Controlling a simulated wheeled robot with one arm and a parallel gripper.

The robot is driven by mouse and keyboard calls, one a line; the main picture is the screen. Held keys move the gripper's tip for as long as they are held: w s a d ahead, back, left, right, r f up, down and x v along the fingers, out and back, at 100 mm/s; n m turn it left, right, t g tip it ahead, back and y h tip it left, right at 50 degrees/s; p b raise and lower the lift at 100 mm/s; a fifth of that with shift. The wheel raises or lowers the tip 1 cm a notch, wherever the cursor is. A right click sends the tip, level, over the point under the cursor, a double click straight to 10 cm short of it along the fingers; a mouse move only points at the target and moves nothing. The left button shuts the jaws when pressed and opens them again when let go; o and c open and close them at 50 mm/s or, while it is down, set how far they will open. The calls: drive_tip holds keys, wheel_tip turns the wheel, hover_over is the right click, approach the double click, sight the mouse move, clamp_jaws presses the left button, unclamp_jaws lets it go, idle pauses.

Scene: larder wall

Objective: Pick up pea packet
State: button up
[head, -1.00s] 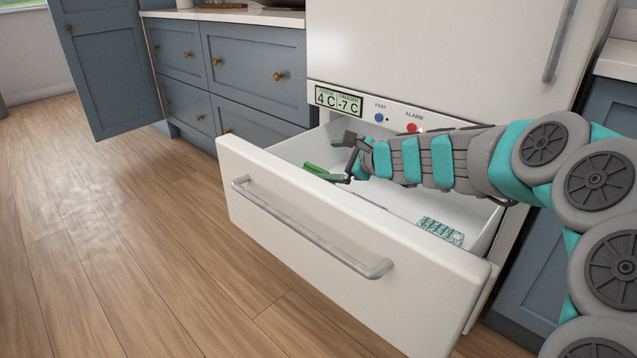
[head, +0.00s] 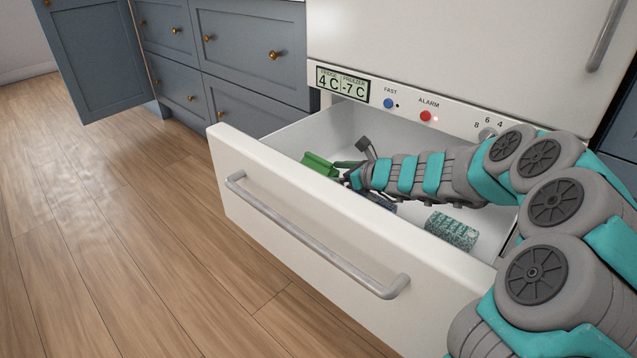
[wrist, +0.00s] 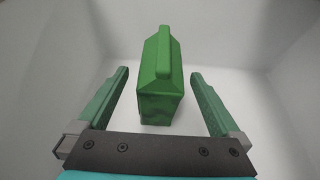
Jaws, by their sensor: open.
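The green packet (head: 320,164), which I take to be the pea packet, is inside the open white freezer drawer (head: 290,214), towards its left end. In the wrist view the packet (wrist: 161,82) has a ridge along its top and lies ahead of my gripper (wrist: 160,88), centred between the two fingers. The fingers are open and do not touch it. In the head view my gripper (head: 348,170) is down inside the drawer, just right of the packet. The packet's lower part is hidden by the drawer front in that view.
A pale teal patterned box (head: 452,230) lies in the drawer's right part. A dark blue item (head: 380,200) lies partly hidden under my arm. The drawer front and the control panel (head: 410,105) bound the space. A blue cabinet door (head: 95,55) stands open at left.

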sight(319, 169)
drive_tip(key=x, duration=0.5)
drive_tip(key=shift+w+r+b, duration=0.1)
drive_tip(key=shift+r+b, duration=0.2)
drive_tip(key=shift+b, duration=0.05)
drive_tip(key=shift+c, duration=0.2)
clamp_jaws()
